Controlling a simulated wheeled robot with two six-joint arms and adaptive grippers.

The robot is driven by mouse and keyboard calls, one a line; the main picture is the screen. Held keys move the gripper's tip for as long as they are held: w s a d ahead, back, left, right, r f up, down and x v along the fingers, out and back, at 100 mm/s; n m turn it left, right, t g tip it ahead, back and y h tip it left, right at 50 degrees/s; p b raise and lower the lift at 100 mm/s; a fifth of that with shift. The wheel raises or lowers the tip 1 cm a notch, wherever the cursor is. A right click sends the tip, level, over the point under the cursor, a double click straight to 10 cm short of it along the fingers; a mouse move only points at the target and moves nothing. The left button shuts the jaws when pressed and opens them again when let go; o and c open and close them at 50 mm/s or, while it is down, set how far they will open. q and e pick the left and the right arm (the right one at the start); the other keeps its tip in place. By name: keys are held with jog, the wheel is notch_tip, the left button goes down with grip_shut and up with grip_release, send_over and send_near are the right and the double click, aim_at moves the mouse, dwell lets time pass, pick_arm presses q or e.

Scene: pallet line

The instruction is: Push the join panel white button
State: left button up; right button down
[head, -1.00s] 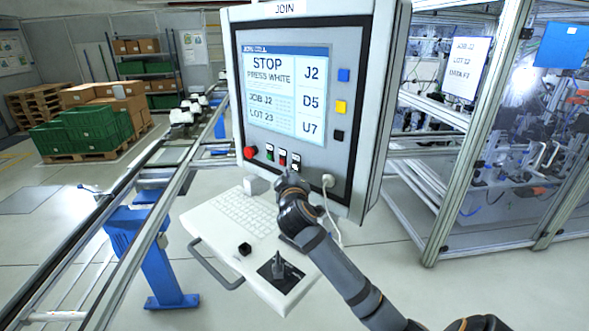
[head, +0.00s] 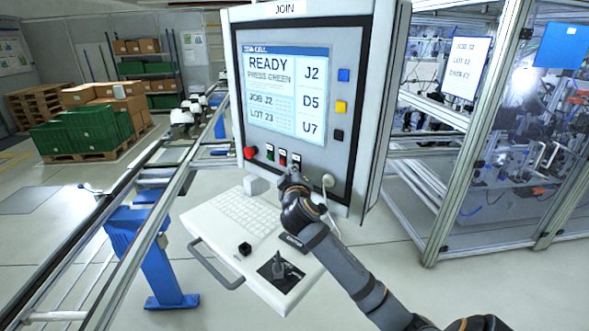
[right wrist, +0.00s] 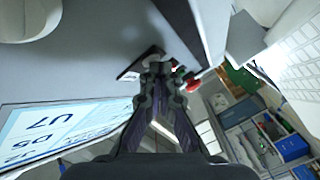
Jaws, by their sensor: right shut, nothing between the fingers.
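The JOIN panel (head: 362,60) stands upright with a screen (head: 284,93) that reads READY, PRESS GREEN. Along its lower edge are a red mushroom button (head: 250,153), a green button (head: 270,152) and a red one (head: 283,158). No white button can be made out clearly; my gripper covers part of the row's right end. My right gripper (head: 292,180) is shut and empty, its tips at or very near that end of the row; contact cannot be told. In the right wrist view the shut fingers (right wrist: 160,68) reach the panel face (right wrist: 90,65). My left gripper is not in view.
A keyboard shelf (head: 215,222) with a joystick (head: 277,268) juts out below the panel. A white knob (head: 328,181) sits right of my gripper. A conveyor rail (head: 150,190) runs at left and a framed machine cell (head: 470,150) stands at right.

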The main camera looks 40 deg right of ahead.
jog(key=shift+s+a, duration=0.15)
jog(key=shift+a, duration=0.65)
jog(key=shift+a+f, duration=0.1)
jog(key=a, duration=0.2)
jog(key=s+a, duration=0.1)
jog(key=a, duration=0.1)
jog(key=shift+a, duration=0.35)
jog(key=shift+f, duration=0.1)
dwell(0.6)
